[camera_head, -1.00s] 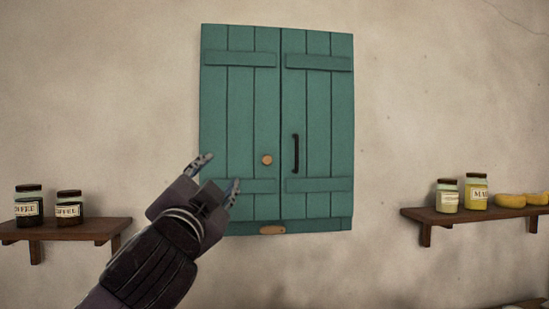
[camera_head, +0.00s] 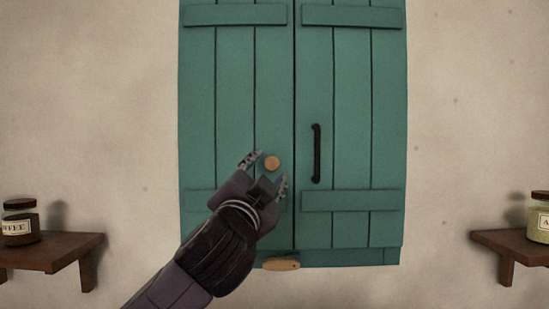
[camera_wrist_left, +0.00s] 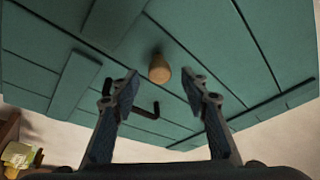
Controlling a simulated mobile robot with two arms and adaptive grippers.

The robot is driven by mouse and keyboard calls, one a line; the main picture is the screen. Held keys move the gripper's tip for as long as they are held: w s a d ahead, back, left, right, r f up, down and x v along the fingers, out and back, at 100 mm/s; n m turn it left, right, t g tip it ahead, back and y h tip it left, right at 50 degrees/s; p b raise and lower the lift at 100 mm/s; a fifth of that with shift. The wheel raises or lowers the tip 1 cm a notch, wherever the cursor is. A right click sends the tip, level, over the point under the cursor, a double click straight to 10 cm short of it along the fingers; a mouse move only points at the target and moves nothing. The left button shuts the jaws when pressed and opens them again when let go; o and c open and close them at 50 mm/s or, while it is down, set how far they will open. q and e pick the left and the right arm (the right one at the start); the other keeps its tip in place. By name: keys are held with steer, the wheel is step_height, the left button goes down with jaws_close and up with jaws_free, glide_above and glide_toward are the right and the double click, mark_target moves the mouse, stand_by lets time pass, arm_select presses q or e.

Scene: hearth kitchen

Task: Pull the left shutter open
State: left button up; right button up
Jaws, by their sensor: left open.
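The left shutter (camera_head: 236,100) is a teal plank panel, shut flush beside the right shutter (camera_head: 350,100). A round wooden knob (camera_head: 272,163) sits on the left shutter near the middle seam. My left gripper (camera_head: 267,170) is open and empty in front of the left shutter, its fingertips to either side of the knob in the head view. In the left wrist view the knob (camera_wrist_left: 159,69) shows beyond and between the open fingers (camera_wrist_left: 162,92), with no contact visible. My right gripper is not in view.
A black bar handle (camera_head: 316,153) is on the right shutter. A small wooden piece (camera_head: 281,264) sits at the bottom edge. Wall shelves with jars stand at left (camera_head: 52,250) and right (camera_head: 518,243). The wall around the shutters is bare.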

mark_target(271, 163)
arm_select(q)
steer(key=p+x, duration=0.1)
steer(key=x, duration=0.3)
steer(key=shift+r, duration=0.1)
steer(key=shift+w+p, duration=0.3)
steer(key=shift+w+d, duration=0.1)
steer(key=shift+c, duration=0.3)
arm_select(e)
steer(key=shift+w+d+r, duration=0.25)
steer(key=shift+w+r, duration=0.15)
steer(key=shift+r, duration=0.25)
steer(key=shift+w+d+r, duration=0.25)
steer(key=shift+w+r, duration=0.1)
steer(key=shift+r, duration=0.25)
arm_select(q)
steer(key=c, duration=1)
jaws_close()
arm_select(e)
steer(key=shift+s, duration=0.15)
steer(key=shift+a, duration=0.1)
